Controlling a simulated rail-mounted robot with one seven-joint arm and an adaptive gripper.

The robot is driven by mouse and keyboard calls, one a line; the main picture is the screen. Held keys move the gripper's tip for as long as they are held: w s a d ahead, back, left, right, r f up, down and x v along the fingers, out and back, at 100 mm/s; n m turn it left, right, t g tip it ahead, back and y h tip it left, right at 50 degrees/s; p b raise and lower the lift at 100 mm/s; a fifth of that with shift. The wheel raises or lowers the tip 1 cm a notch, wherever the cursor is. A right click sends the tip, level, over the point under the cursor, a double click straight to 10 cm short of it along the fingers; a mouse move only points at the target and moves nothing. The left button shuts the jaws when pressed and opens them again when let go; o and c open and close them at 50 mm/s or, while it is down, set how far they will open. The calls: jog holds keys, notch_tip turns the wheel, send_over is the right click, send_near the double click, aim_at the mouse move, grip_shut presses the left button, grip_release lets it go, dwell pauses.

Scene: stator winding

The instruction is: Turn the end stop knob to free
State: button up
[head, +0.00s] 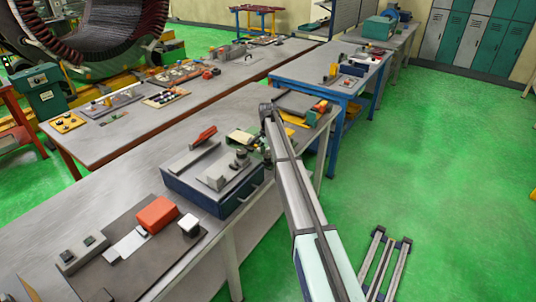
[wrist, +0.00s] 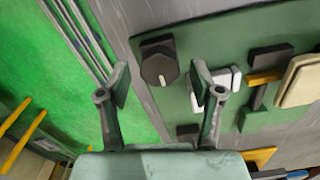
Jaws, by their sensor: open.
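In the wrist view a dark round knob (wrist: 160,69) with a flat-sided top sits on a dark block at the left edge of a green plate (wrist: 215,45). It looks like the end stop knob; I can read no markings on it. My gripper (wrist: 161,80) is open and empty, with one finger to the left of the knob and one to the right in the picture. The knob appears beyond the fingertips, and I see no contact. In the head view my arm reaches over the near bench, and the fingers cannot be made out.
A white bracket (wrist: 222,85) stands close by the right finger. Dark blocks, a yellow bar (wrist: 264,77) and a cream block (wrist: 300,80) lie farther right. In the head view a blue box (head: 215,185) stands on the near bench (head: 110,195). Green floor lies right of it.

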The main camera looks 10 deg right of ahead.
jog(key=c, duration=1.2)
jog(key=shift+o, duration=0.3)
jog(key=n+b, duration=0.2)
jog(key=n, duration=0.1)
jog(key=shift+f+n, duration=0.15)
jog(key=shift+n, duration=0.15)
jog(key=n+b, duration=0.2)
jog(key=n, duration=0.3)
jog(key=shift+a+b, duration=0.15)
jog(key=shift+b, duration=0.25)
jog(key=n+b, duration=0.1)
jog(key=n, duration=0.4)
jog(key=shift+a+n+b, duration=0.1)
jog(key=shift+n+b, duration=0.55)
jog(key=shift+n, duration=1.55)
jog(key=shift+s, duration=0.1)
